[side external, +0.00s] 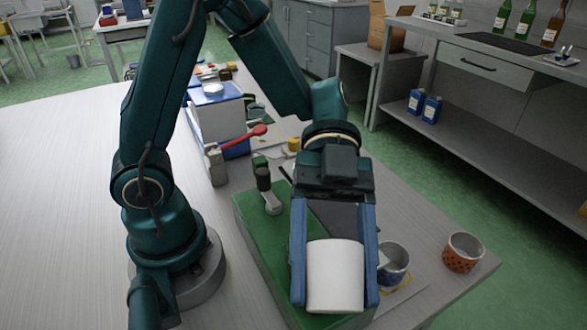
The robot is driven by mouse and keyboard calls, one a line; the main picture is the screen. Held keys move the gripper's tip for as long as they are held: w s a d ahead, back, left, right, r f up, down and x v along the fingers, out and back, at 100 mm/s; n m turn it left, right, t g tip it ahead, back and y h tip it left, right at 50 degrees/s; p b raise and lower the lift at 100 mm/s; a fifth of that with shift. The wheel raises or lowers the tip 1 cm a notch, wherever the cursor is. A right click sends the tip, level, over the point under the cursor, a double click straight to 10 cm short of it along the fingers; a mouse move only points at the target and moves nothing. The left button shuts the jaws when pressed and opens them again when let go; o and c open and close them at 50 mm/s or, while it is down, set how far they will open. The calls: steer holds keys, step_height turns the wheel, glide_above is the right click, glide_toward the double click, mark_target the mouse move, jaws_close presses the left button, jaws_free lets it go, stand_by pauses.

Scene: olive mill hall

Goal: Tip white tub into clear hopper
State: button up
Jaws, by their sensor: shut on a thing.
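The white tub (335,278) is between the two blue fingers of my gripper (334,294), which is shut on it. The tub is at the lower middle of the side external view, in front of a green board or machine top (268,238). I see its smooth side; its open mouth and contents do not show, and I cannot tell its height above the surface. I cannot make out a clear hopper; the gripper and tub hide part of the area behind them.
A grey cup (398,262) stands just right of the tub, and an orange patterned cup (463,253) stands near the table's right corner. A white and blue box (216,120) and a red-handled lever (245,136) are farther back. The table (60,200) is bare at left.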

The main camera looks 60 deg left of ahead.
steer(key=shift+f+g+h, duration=0.3)
steer(key=shift+h, duration=0.1)
stand_by(0.5)
steer(key=shift+w+a+r+g+h+b, duration=0.2)
steer(key=shift+w+a+g+h+b, duration=0.25)
steer(key=shift+a+h, duration=0.25)
stand_by(0.8)
steer(key=shift+a+r+g+h, duration=0.2)
steer(key=shift+g+h, duration=0.15)
steer(key=shift+h, duration=0.45)
stand_by(1.0)
steer(key=shift+r, duration=0.25)
